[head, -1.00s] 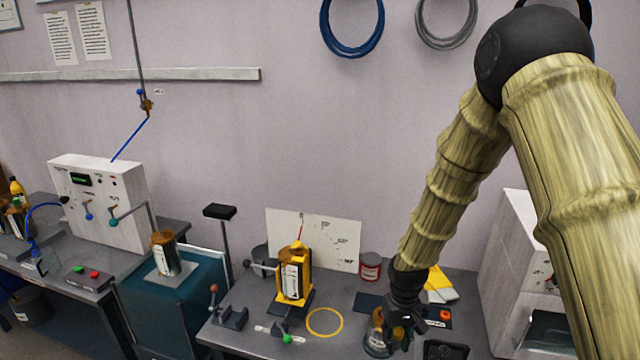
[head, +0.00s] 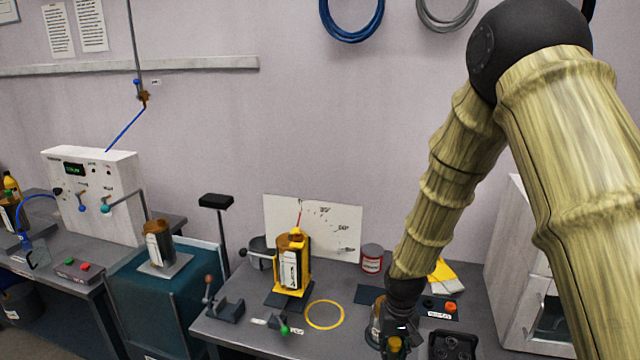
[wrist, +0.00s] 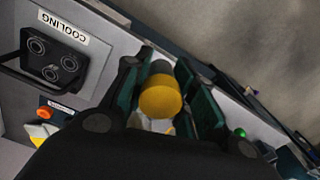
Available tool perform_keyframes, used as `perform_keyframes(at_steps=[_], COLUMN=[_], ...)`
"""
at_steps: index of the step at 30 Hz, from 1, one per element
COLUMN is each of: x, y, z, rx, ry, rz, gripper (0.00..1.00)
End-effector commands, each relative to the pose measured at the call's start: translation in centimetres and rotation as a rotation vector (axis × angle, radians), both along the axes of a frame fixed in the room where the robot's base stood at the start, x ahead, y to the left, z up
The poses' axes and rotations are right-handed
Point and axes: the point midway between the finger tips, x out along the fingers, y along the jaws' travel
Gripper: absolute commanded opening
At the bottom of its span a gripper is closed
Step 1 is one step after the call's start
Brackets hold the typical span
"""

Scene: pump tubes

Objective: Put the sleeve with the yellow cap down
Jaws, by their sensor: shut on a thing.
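My gripper (head: 396,338) is low over the front right of the grey bench. In the wrist view my gripper (wrist: 158,100) is shut on the sleeve with the yellow cap (wrist: 160,97), whose round cap faces the camera between the fingers.
The black COOLING rack (wrist: 55,60) with several round openings is beside the gripper; it also shows in the head view (head: 452,346). A yellow ring (head: 308,316) marks empty bench to the left. A yellow stand (head: 305,262) holds an amber bottle. A red-labelled can (head: 371,260) stands behind.

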Motion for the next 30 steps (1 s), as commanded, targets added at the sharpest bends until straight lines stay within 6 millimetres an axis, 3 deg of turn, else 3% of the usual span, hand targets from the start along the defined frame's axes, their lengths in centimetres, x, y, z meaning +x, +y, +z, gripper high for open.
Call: perform_keyframes(at_steps=[6, 10, 24, 30], x=[-3.8, -5.1, -5.3, -5.3], y=[0.0, 0.0, 0.0, 0.0], z=[-4.6, -6.0, -6.4, -5.1], rx=[-0.001, -0.001, 0.0, 0.0], ry=[0.006, 0.004, 0.001, 0.001], rz=[0.001, 0.001, 0.001, 0.001], gripper=[0.0, 0.0, 0.0, 0.0])
